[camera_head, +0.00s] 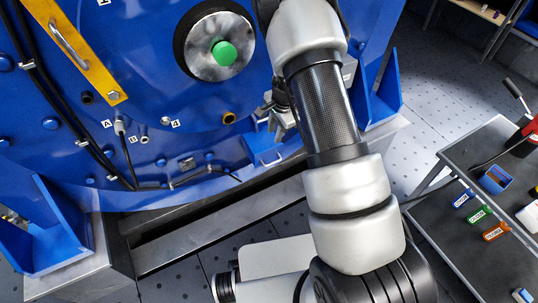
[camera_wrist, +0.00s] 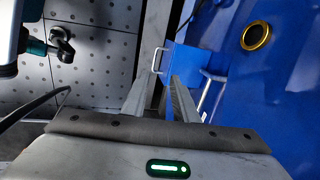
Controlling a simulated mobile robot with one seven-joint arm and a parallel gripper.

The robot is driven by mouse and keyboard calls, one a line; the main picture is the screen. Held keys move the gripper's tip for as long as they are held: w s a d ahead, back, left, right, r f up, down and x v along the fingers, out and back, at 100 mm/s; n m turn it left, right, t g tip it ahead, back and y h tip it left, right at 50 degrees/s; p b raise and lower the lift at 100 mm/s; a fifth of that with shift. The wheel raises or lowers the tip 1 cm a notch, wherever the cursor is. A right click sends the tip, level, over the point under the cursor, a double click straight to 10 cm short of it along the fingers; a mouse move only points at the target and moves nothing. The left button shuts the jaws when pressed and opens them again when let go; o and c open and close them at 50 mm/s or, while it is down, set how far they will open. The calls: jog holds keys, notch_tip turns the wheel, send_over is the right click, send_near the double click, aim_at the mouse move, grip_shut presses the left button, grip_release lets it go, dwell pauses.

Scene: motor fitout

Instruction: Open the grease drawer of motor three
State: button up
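The blue motor (camera_head: 150,100) fills the left and middle of the head view. A small blue drawer (camera_head: 262,147) with a silver bar handle (camera_head: 271,161) sits low at its front, left of my arm. In the wrist view, a blue drawer front (camera_wrist: 181,62) with a silver handle (camera_wrist: 155,60) lies beyond my fingertips. My gripper (camera_wrist: 160,80) is open and empty, its two fingers apart. The handle appears between the fingertips but farther off, with no contact visible. In the head view my arm partly hides the gripper (camera_head: 286,122). How far the drawer is open, I cannot tell.
A second silver bar (camera_wrist: 209,90) stands right of my fingers. Blue brackets flank the motor at left (camera_head: 45,225) and right (camera_head: 385,95). A grey cart (camera_head: 465,245) with coloured labelled items stands at right. A gold-ringed port (camera_wrist: 256,36) is on the blue housing.

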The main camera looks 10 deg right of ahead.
jog(key=b, duration=0.5)
send_near(271, 160)
jog(key=shift+m, duration=0.3)
jog(key=s+f, duration=0.1)
jog(key=a+f, duration=0.1)
jog(key=s+f, duration=0.1)
jog(key=shift+s+a+f, duration=0.3)
jog(key=shift+s, duration=0.05)
grip_shut()
dwell(0.5)
